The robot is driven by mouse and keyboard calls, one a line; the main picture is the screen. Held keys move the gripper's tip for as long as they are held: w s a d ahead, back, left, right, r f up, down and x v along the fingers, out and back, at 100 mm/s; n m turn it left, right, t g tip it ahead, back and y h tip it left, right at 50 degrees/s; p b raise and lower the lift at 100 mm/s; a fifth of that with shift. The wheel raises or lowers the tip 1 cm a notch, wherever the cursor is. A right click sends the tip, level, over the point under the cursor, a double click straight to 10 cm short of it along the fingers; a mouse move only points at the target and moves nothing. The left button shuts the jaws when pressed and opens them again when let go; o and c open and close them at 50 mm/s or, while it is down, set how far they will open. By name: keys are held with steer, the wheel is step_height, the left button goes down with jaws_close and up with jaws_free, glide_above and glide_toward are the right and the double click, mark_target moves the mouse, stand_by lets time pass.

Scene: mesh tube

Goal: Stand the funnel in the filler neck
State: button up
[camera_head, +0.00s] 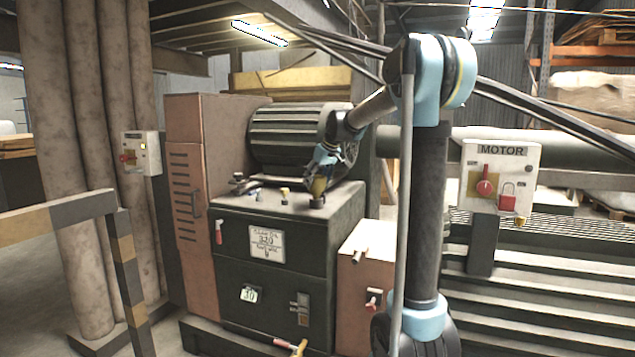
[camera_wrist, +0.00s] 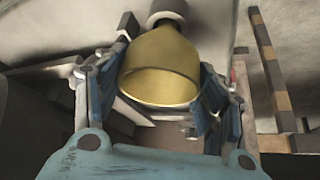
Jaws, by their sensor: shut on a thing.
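A yellow funnel (camera_wrist: 160,70) is between the blue-padded fingers of my gripper (camera_wrist: 155,88) in the wrist view, and the gripper is shut on it. Its wide mouth faces the wrist camera and its narrow end points away. A dark round neck (camera_wrist: 168,8) shows just beyond the narrow end. In the head view the funnel (camera_head: 319,186) is small and partly covered by my gripper (camera_head: 324,172). It is roughly upright, directly above the dark filler neck (camera_head: 317,202) on the machine's top. I cannot tell whether the spout is inside the neck or only over it.
Small fittings (camera_head: 284,192) stand left of the neck on the black cabinet (camera_head: 235,235). A ribbed motor housing (camera_head: 290,135) rises behind. A motor switch panel (camera_head: 500,170) is at the right. A striped rail (camera_head: 60,215) is at the left.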

steer(key=shift+f, duration=0.15)
steer(key=o, duration=1.2)
steer(key=v, duration=1.1)
steer(key=s+d+f+m+g+h, duration=0.1)
steer(key=s+d+f, duration=0.4)
steer(key=s+f, duration=0.6)
steer(key=s+d+f+m+h, duration=0.1)
steer(key=s+d+f+m, duration=0.3)
steer(key=s+f, duration=0.7)
steer(key=s+d+f+m+g+h, duration=0.1)
steer(key=s+d+f+m, duration=0.1)
steer(key=s+d+f, duration=0.4)
steer(key=shift+s+f+g+h, duration=0.1)
steer(key=shift+s+f, duration=0.75)
steer(key=shift+s, duration=1.5)
steer(key=shift+s+f+g+h, duration=0.1)
steer(key=shift+s+f, duration=0.75)
steer(key=shift+s, duration=1.55)
steer(key=shift+s+f+g+h, duration=0.1)
steer(key=shift+s+f, duration=0.7)
steer(key=shift+s, duration=1.55)
